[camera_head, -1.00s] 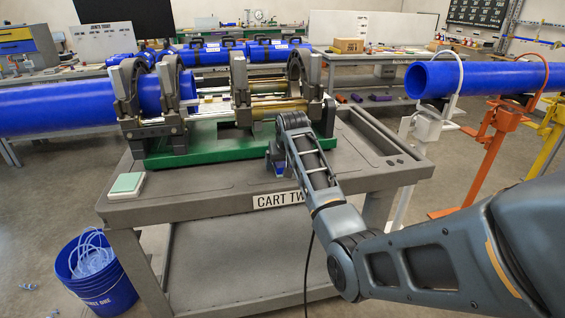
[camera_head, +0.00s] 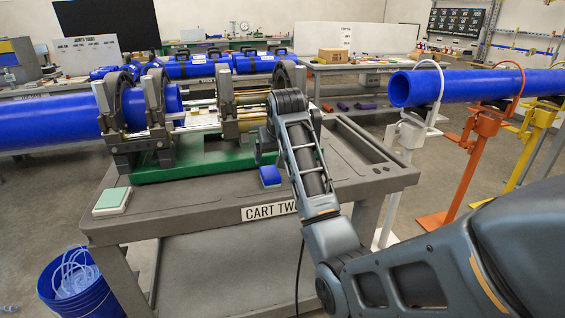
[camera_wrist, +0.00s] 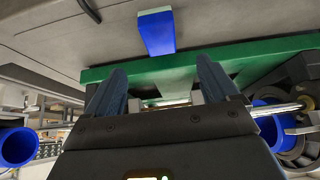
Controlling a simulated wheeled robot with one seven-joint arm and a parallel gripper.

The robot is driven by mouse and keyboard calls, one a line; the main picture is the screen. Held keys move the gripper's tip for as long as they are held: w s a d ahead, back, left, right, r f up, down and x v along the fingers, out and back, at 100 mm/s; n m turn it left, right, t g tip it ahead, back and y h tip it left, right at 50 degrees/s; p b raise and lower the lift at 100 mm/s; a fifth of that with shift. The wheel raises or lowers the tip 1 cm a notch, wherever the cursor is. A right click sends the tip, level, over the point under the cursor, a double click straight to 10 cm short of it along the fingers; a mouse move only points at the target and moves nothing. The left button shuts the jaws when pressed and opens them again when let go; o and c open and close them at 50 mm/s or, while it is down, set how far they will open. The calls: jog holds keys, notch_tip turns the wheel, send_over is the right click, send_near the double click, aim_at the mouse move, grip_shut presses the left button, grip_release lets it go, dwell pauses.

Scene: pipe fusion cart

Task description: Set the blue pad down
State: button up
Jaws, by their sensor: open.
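The blue pad (camera_head: 270,176) rests on the cart top (camera_head: 225,203) near its front edge, above the "CART TWO" label. It also shows in the wrist view as a blue block (camera_wrist: 156,33) with a pale end, beyond my fingers and apart from them. My gripper (camera_wrist: 165,88) is open, with its two dark fingers spread and nothing between them. In the head view my wrist (camera_head: 287,105) is above and behind the pad, by the fusion machine's right side, and it hides the fingers.
The fusion machine on its green base (camera_head: 200,165) clamps a large blue pipe (camera_head: 50,118). A pale green pad (camera_head: 112,199) sits at the cart's front left corner. A blue bucket (camera_head: 75,285) stands on the floor. Another blue pipe (camera_head: 470,85) lies on stands at the right.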

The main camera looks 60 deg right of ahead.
jog(key=shift+r, duration=0.15)
jog(key=s+a+f+n+t, duration=0.1)
jog(key=a+f+n+t, duration=0.1)
jog(key=a+f, duration=1)
jog(key=s+a+f+n+t, duration=0.1)
jog(key=s+a+f+n, duration=0.2)
jog(key=a, duration=0.4)
jog(key=s+a+f+t, duration=0.2)
jog(key=s+a, duration=0.2)
jog(key=a, duration=0.3)
jog(key=s+a+r+n+t+y, duration=0.2)
jog(key=s+a+r+t, duration=0.1)
jog(key=s+a, duration=0.85)
jog(key=s+a+r+n+t+y, duration=0.1)
jog(key=s+a+r, duration=0.2)
jog(key=s+r, duration=0.2)
jog(key=s+a+r+n+t+y, duration=0.1)
jog(key=s+a+r+y, duration=0.1)
jog(key=s+r, duration=0.4)
jog(key=shift+s+a+n, duration=0.4)
jog(key=shift+s+a, duration=0.05)
jog(key=shift+s, duration=0.5)
